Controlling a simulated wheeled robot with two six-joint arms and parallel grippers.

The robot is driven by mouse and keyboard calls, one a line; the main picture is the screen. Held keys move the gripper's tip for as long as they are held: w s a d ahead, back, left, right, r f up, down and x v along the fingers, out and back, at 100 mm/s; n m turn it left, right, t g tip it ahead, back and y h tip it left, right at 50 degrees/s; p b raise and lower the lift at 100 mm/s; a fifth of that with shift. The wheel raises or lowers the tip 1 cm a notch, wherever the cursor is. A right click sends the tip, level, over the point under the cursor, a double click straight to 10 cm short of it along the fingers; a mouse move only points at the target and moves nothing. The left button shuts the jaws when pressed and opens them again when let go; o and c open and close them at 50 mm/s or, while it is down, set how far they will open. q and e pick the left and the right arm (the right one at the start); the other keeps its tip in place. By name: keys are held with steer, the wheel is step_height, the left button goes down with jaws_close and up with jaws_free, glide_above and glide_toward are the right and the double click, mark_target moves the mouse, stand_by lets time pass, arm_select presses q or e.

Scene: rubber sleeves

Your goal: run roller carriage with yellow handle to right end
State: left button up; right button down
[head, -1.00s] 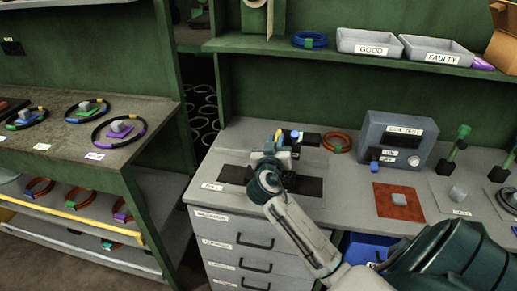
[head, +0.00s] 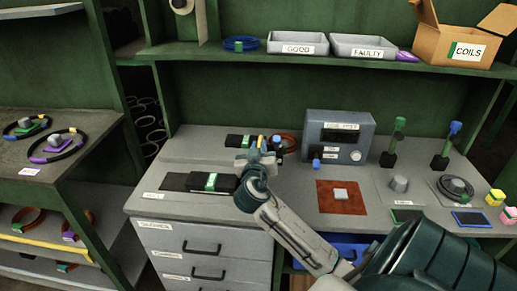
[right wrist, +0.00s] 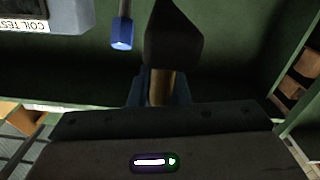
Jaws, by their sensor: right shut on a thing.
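The carriage itself is mostly hidden behind my gripper. In the right wrist view the handle (right wrist: 161,88) stands between my fingers, its tan-yellow shaft topped by a dark block (right wrist: 173,38). A green band with a white mark (head: 211,181) lies on the strip, left of my gripper and apart from it. My left gripper is not in view.
Behind my gripper are another black piece with green (head: 240,141), a blue-topped post (head: 277,142) and a red-brown ring (head: 289,143). A coil tester (head: 340,136) and a red mat (head: 342,203) stand to the right. Drawers (head: 205,245) are below.

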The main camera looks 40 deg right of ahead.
steer(key=shift+d, duration=0.1)
steer(key=c, duration=1.6)
jaws_free()
steer(key=shift+o, duration=1)
steer(key=shift+s+d, duration=0.25)
steer(key=shift+d, duration=0.05)
steer(key=shift+a+f, duration=0.1)
steer(key=shift+a, duration=0.25)
steer(key=v, duration=0.2)
steer(key=b+v, duration=0.1)
steer(key=v, duration=0.1)
steer(key=shift+s+a+f+b, duration=0.1)
steer(key=shift+s+f+b, duration=0.15)
steer(key=shift+b, duration=0.05)
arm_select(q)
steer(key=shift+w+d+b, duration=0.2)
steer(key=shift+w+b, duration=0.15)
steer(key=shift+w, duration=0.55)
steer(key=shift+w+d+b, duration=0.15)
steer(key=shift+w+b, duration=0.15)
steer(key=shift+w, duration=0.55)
arm_select(e)
steer(key=shift+r+v, duration=0.15)
steer(key=shift+v, duration=1.3)
steer(key=shift+r+v, duration=0.1)
steer(key=shift+v, duration=1.35)
